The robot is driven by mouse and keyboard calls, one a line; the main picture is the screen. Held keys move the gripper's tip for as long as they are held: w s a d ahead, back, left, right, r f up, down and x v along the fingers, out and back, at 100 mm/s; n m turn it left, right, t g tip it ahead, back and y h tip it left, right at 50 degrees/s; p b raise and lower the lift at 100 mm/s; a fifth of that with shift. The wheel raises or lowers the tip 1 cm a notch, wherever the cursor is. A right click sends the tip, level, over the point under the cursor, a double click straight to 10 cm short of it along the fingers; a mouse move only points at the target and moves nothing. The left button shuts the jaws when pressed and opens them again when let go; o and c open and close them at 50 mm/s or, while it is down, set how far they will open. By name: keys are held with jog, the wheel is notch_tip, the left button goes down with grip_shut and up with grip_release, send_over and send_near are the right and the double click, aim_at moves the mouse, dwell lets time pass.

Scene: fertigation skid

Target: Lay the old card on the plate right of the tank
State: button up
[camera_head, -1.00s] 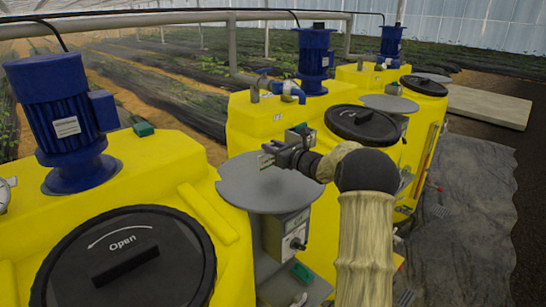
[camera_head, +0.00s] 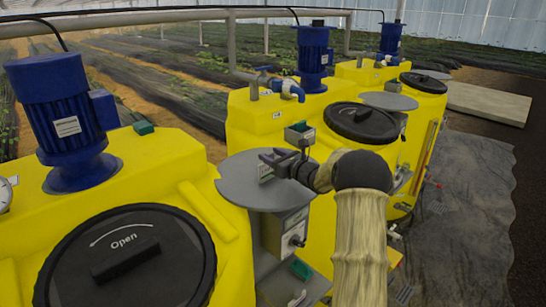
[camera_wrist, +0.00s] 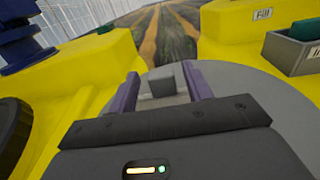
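The plate is right of the near yellow tank. In the wrist view a small grey block on a paler piece, which I take to be the card (camera_wrist: 162,88), lies between the two purple fingers of my gripper (camera_wrist: 161,80), with gaps at both sides of the block. My gripper (camera_head: 272,164) looks open and low over the plate. Whether the card's underside touches the plate is hard to see.
The near yellow tank (camera_head: 150,165) has a black lid (camera_head: 125,260) and a blue motor (camera_head: 65,115). A grey control box (camera_head: 290,235) sits below the plate. A second tank with a black lid (camera_head: 362,122) and a small holder (camera_head: 300,133) stand behind my gripper.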

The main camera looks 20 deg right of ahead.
jog(key=shift+r, duration=0.15)
jog(key=shift+s+d, duration=0.1)
jog(key=shift+s, duration=0.05)
jog(key=b+v, duration=0.4)
jog(key=v, duration=0.7)
jog(key=shift+s+b, duration=0.25)
jog(key=shift+b, duration=0.15)
jog(key=s+a+f+n+g, duration=0.3)
jog(key=s+a+n, duration=0.1)
jog(key=a, duration=0.2)
jog(key=s+a+f+n+g, duration=0.4)
jog(key=a, duration=0.2)
jog(key=s+a+f+n+g, duration=0.3)
jog(key=a+f+n, duration=0.1)
jog(key=a, duration=0.2)
jog(key=shift+s+a+g+y, duration=0.2)
jog(key=shift+s+g+y, duration=0.1)
jog(key=shift+s, duration=0.1)
jog(key=s+a+f+n+g+h, duration=0.1)
jog(key=s+f+n+h, duration=0.1)
jog(key=s+n, duration=0.7)
jog(key=s+a+f+n+g+h, duration=0.1)
jog(key=s+f+n+g+h, duration=0.1)
jog(key=s+n+h, duration=0.3)
jog(key=s+f+n, duration=0.1)
jog(key=s+n, duration=0.3)
jog(key=n, duration=0.1)
jog(key=shift+n, duration=0.3)
